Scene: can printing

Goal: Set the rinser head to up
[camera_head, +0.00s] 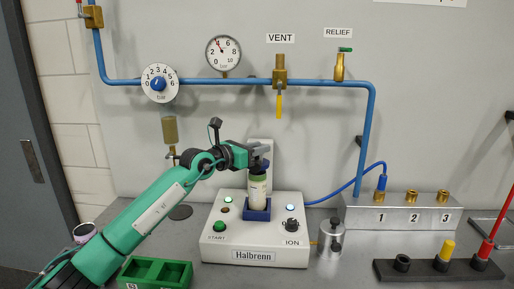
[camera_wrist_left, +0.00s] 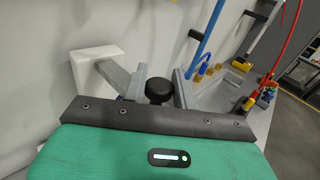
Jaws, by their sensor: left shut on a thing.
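The white machine marked Halbrenn (camera_head: 254,256) stands on the bench. A pale can (camera_head: 258,190) with a green top stands upright in its blue holder (camera_head: 257,215). The rinser head appears as a dark round knob (camera_wrist_left: 158,90) between my fingers in the left wrist view. My left gripper (camera_head: 262,160) is above the can in the head view, with its fingers shut on the knob; it also shows in the left wrist view (camera_wrist_left: 157,88). The gripper hides most of the rinser head in the head view. My right gripper is not in view.
A green START button (camera_head: 219,226) and an ION knob (camera_head: 291,225) are on the machine's face. A small metal cylinder (camera_head: 330,238) stands at its right. A green tray (camera_head: 155,272) lies at front left. A numbered metal block (camera_head: 398,214) and dark rack (camera_head: 438,268) are at right.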

